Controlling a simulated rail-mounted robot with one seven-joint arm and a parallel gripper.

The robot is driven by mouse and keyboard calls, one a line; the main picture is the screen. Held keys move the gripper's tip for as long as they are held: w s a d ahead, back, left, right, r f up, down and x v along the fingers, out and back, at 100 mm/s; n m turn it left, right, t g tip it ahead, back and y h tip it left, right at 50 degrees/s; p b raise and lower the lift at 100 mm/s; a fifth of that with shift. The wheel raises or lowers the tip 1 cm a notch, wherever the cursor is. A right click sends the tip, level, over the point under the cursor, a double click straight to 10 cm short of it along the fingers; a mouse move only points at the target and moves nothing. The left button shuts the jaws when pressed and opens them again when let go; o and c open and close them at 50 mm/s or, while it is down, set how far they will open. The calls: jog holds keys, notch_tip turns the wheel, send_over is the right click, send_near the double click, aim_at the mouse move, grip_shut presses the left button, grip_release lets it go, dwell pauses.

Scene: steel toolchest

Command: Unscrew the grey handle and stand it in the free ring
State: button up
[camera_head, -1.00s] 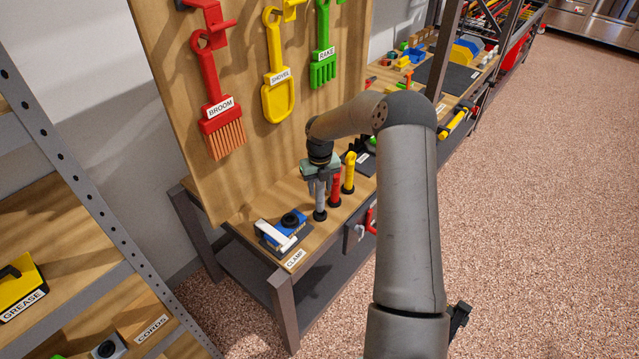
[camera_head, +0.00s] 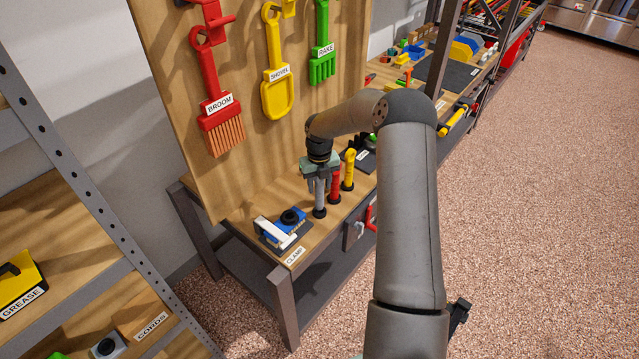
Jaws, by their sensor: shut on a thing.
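The grey handle (camera_head: 320,198) stands upright on the wooden bench top, its foot at a black ring (camera_head: 319,212). My gripper (camera_head: 320,181) points down from above and is shut on the handle's upper part, hiding its top. I cannot tell whether the foot is fully seated in the ring. A red handle (camera_head: 334,185) and a yellow handle (camera_head: 348,171) stand upright in a row behind it, each at a black base. A blue and white clamp (camera_head: 281,231) with a round black piece (camera_head: 290,217) on top lies to the left.
A wooden board (camera_head: 245,165) with a red broom (camera_head: 219,120), yellow shovel (camera_head: 277,90) and green rake (camera_head: 322,60) rises behind the bench. A metal shelf (camera_head: 90,200) stands at the left. The bench's front left corner holds a CLAMP label (camera_head: 294,256).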

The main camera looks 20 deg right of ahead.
jog(key=shift+f+b, duration=0.75)
jog(key=shift+f, duration=0.45)
dwell(0.4)
jog(key=o, duration=1.2)
notch_tip(320, 180, up, 17)
jog(key=shift+r+b, duration=0.2)
jog(key=shift+b, duration=1)
